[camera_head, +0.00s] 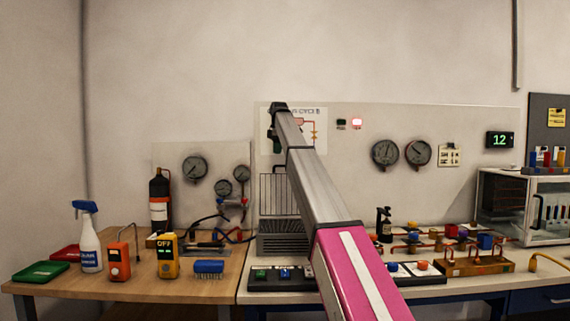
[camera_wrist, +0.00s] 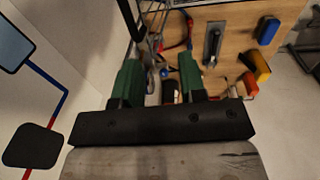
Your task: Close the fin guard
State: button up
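The fin guard (camera_head: 279,188) is an upright wire grille that stands raised above a dark finned block (camera_head: 283,243). My arm crosses in front of it and hides its right part. In the wrist view a dark bar and thin wires (camera_wrist: 133,20) show at the top, left of centre; they may be the guard's frame, but I cannot tell for sure. My gripper (camera_wrist: 158,75) has its two green fingers apart, and no held object shows between them.
A yellow meter (camera_head: 168,256), an orange device (camera_head: 118,261) and a spray bottle (camera_head: 89,240) stand on the left wooden table. A black button box (camera_head: 281,279) lies in front of the finned block. Pipes with coloured valves (camera_head: 450,236) are to the right.

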jog(key=w+d+r, duration=0.3)
jog(key=d+r, duration=0.1)
jog(key=f, duration=0.7)
jog(key=w+f, duration=0.1)
jog(key=f, duration=0.2)
jog(key=shift+a+f, duration=0.1)
jog(key=shift+f, duration=0.15)
grip_shut()
